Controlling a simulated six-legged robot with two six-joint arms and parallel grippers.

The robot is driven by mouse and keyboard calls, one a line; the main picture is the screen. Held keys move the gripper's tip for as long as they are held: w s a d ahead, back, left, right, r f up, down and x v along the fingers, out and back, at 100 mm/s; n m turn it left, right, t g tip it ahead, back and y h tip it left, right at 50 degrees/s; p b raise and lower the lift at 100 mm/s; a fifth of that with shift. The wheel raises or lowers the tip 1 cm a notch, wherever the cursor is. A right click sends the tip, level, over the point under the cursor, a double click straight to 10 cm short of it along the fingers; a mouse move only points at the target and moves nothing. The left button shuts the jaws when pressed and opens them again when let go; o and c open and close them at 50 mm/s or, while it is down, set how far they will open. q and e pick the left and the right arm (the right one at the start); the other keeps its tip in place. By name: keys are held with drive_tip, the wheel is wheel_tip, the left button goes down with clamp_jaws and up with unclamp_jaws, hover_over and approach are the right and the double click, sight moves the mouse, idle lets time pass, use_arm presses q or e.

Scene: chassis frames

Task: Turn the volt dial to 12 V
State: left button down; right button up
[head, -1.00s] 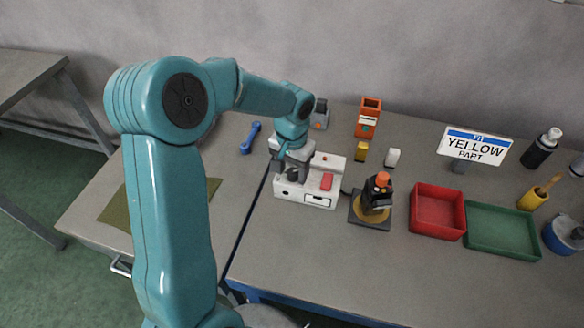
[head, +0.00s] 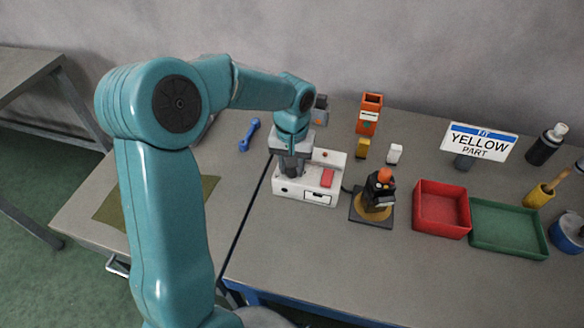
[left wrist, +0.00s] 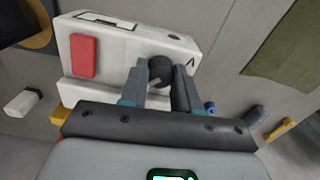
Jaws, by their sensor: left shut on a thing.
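The volt dial is a round black knob (left wrist: 160,70) on the white power unit (left wrist: 118,48). In the left wrist view it sits between the fingers of my left gripper (left wrist: 160,82), which is shut on it. A small black mark shows on the white face beside the knob; I cannot read any voltage marking. In the head view the white unit (head: 310,194) stands on the bench, and my left gripper (head: 290,166) points down onto its left part, hiding the dial. My right gripper is in neither view.
A red switch (head: 327,178) is on the unit, right of my gripper. A black device with an orange top (head: 380,188) stands close on the right, then a red tray (head: 441,228) and a green tray (head: 507,246). A blue tool (head: 249,135) lies behind left.

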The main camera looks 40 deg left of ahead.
use_arm(q)
drive_tip(key=n+b, duration=0.2)
drive_tip(key=n, duration=0.2)
drive_tip(key=shift+w+n, duration=0.1)
drive_tip(key=shift+n, duration=0.2)
drive_tip(key=shift+r+n+b, duration=0.1)
drive_tip(key=shift+n+b, duration=0.4)
drive_tip(key=shift+n, duration=1.1)
drive_tip(key=c, duration=0.8)
unclamp_jaws()
wheel_tip(320, 180, up, 16)
drive_tip(key=shift+r+p, duration=0.2)
drive_tip(key=shift+p, duration=0.5)
drive_tip(key=shift+s+d, duration=0.1)
drive_tip(key=shift+s, duration=0.1)
